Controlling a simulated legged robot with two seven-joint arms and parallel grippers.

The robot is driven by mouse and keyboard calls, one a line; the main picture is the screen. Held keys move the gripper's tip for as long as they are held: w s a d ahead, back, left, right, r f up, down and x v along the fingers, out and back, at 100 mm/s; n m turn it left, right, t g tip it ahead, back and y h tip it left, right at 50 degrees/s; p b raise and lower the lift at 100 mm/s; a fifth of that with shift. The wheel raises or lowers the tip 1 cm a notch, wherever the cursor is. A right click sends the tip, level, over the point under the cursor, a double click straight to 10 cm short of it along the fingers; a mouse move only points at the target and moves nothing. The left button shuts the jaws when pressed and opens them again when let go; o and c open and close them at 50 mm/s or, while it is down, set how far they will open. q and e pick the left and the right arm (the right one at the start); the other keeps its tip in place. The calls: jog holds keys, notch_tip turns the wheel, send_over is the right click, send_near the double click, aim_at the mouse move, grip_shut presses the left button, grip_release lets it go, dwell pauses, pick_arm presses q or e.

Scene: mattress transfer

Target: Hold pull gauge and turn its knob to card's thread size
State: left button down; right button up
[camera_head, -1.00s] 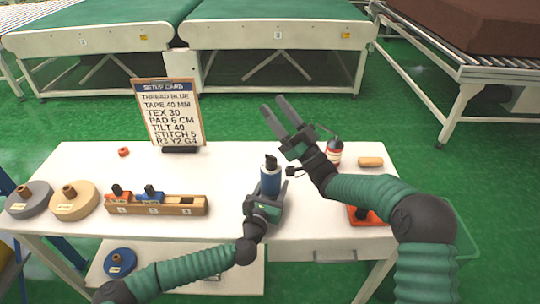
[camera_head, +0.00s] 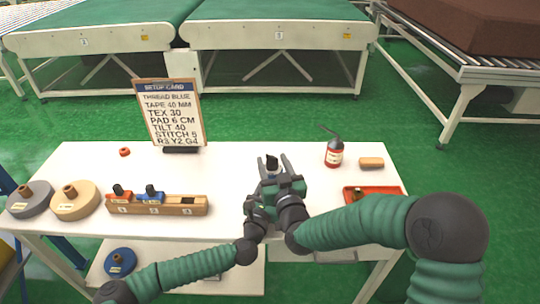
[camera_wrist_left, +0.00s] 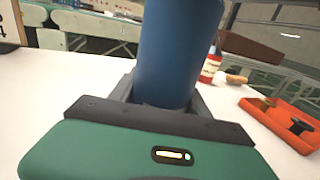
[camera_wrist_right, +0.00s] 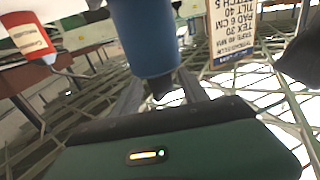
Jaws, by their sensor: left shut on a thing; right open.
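The pull gauge is a blue cylinder (camera_wrist_left: 178,50), held upright between the fingers of my left gripper (camera_wrist_left: 162,100). Its black top (camera_head: 271,161) shows in the head view, with most of the body hidden behind my right gripper (camera_head: 275,168). My right gripper is open, with its fingers on either side of the gauge; the blue body also shows in the right wrist view (camera_wrist_right: 145,40). I cannot tell whether these fingers touch it. The knob's setting is not readable. The setup card (camera_head: 170,112) stands at the back of the table and reads TEX 30.
A red and white bottle (camera_head: 334,153), a tan block (camera_head: 371,163) and a red tray (camera_head: 350,189) are at the right. A wooden rack (camera_head: 185,206) and thread spools (camera_head: 75,201) are at the left. The middle of the white table (camera_head: 225,170) is clear.

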aim_at(270, 155)
jog(key=w, duration=0.3)
jog(key=shift+w+a, duration=0.2)
jog(key=shift+a, duration=0.15)
jog(key=shift+c, duration=0.2)
grip_shut()
